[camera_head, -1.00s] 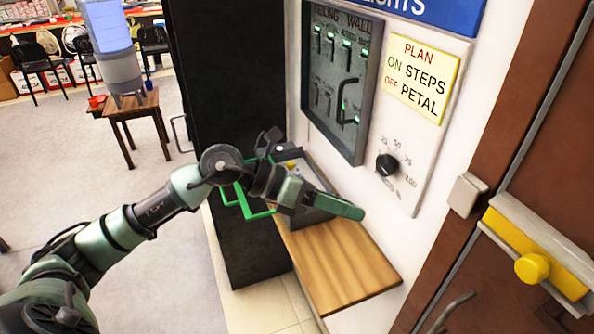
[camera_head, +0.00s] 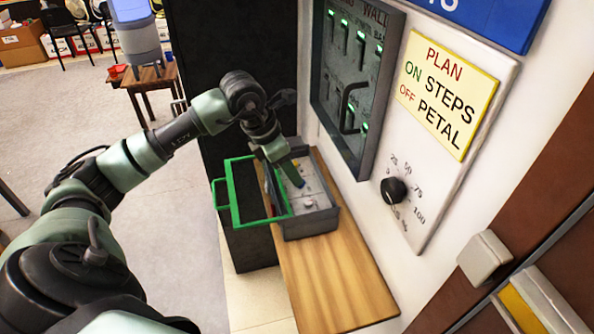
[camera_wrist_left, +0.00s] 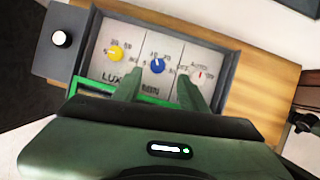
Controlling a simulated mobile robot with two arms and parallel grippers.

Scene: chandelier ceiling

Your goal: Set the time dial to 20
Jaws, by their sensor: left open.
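A small grey control box (camera_head: 308,224) sits on the wooden shelf, with a green frame-like lid (camera_head: 226,207) swung open to its left. In the left wrist view its panel holds a yellow dial (camera_wrist_left: 116,53) marked LUX, a blue dial (camera_wrist_left: 157,65) marked MIN with numbers around it, and a white dial (camera_wrist_left: 199,75) with a red mark, by AUTO. The blue dial's exact setting is too small to read. My left gripper (camera_head: 289,168) is open above the box. In the wrist view its fingertips (camera_wrist_left: 159,80) lie to either side of the blue dial, apparently not gripping it. My right gripper is not in view.
The wooden shelf (camera_head: 325,280) is clear in front of the box. The wall beside it carries a grey switch panel (camera_head: 350,90) and a black knob (camera_head: 394,190). A black cabinet (camera_head: 225,80) stands behind. A white knob (camera_wrist_left: 61,39) is on the box's left side.

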